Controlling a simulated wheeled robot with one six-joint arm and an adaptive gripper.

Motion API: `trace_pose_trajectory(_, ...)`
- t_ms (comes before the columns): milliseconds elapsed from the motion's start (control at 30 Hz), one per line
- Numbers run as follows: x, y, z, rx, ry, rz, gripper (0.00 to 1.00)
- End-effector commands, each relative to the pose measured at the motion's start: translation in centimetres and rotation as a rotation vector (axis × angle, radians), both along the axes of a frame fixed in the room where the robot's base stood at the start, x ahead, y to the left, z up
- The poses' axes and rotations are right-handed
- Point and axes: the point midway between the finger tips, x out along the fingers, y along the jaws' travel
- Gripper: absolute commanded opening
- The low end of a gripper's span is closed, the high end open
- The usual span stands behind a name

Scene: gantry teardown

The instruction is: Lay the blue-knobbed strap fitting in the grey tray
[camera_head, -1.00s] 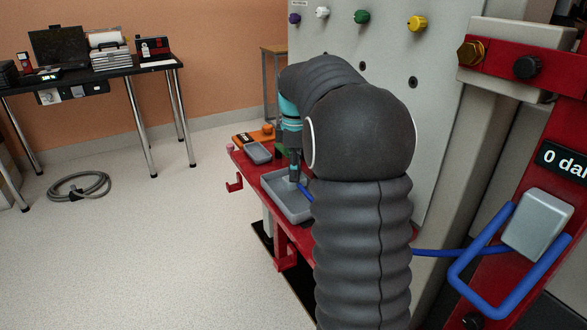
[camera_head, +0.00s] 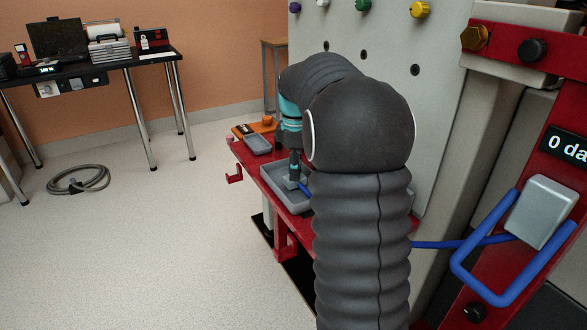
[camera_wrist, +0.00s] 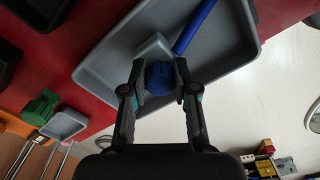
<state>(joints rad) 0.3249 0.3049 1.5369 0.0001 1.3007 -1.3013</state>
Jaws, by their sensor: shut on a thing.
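The blue-knobbed strap fitting (camera_wrist: 152,46) is a pale grey block with a blue knob and a blue strap running off to the upper right in the wrist view. My gripper (camera_wrist: 160,80) is shut on the blue knob. The fitting is over or within the grey tray (camera_wrist: 112,62); I cannot tell whether it touches the floor. In the head view my gripper (camera_head: 295,168) points down into the tray (camera_head: 272,181), with the grey block (camera_head: 290,184) below the fingers. My arm hides the tray's right part.
The tray sits on a red shelf (camera_head: 288,226) beside a pale panel (camera_head: 390,110) with coloured knobs. A smaller grey tray (camera_head: 257,145) and an orange item (camera_head: 243,130) lie further back. A grey block with blue loops (camera_head: 541,210) is on the red beam at right.

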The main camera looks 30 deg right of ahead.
Motion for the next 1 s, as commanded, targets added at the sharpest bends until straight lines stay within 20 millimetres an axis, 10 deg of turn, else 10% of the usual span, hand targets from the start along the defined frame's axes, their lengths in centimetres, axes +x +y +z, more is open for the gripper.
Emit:
trace_pose_trajectory(733,0.02,-0.01,-0.69,-0.001,-0.001,0.000,0.00)
trace_pose_trajectory(767,0.02,-0.01,-0.67,-0.001,-0.001,0.000,0.33)
trace_pose_trajectory(833,0.02,-0.01,-0.66,-0.001,-0.001,0.000,0.51)
trace_pose_trajectory(1000,0.01,-0.01,-0.66,-0.001,-0.001,0.000,0.58)
